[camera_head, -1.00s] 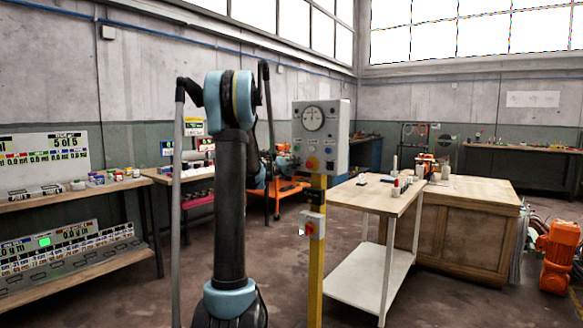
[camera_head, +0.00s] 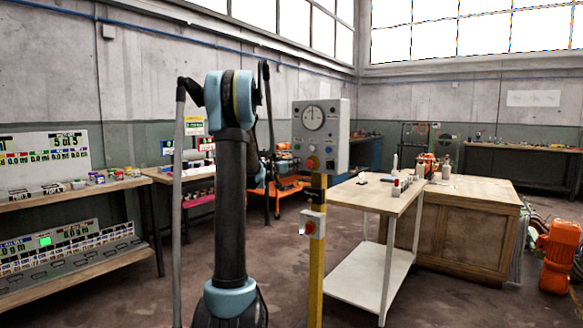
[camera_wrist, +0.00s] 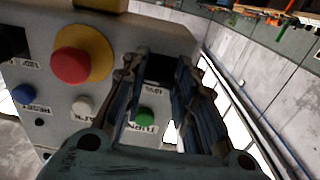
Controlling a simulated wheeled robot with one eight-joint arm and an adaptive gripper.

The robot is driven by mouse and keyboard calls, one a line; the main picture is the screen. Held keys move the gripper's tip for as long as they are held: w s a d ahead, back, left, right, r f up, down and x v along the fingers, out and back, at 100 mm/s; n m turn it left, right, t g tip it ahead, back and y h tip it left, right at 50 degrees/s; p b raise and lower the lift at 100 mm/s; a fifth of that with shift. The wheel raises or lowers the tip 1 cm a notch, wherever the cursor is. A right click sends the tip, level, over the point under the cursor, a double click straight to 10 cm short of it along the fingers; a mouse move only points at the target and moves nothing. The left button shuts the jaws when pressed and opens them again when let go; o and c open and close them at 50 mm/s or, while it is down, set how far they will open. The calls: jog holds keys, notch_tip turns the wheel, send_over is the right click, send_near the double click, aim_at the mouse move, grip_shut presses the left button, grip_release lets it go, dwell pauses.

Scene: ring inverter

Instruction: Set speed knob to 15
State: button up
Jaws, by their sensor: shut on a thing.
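A grey control box (camera_head: 338,125) stands on a yellow post (camera_head: 316,265), with a round white dial (camera_head: 313,117) near its top. In the wrist view, my gripper (camera_wrist: 160,66) is at the box's face (camera_wrist: 105,112), its two fingers close together around a thing they mostly hide. I take this to be the speed knob; its pointer and scale cannot be read. A green button (camera_wrist: 146,118) shows between the fingers. A red mushroom button (camera_wrist: 70,66) on a yellow base is left of them.
Blue (camera_wrist: 24,94) and white (camera_wrist: 82,106) buttons sit on the box near my left finger. A small box with a red switch (camera_head: 309,227) is lower on the post. A wooden-topped white table (camera_head: 372,197) stands to the right. Free floor lies in front.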

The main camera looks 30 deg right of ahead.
jog(key=shift+o, duration=0.2)
jog(key=shift+w+a+f+m, duration=0.1)
jog(key=shift+w+m, duration=0.05)
jog(key=shift+m, duration=0.65)
jog(key=shift+c, duration=0.2)
jog(key=o, duration=1.1)
jog(key=v, duration=1.2)
jog(key=shift+f, duration=0.1)
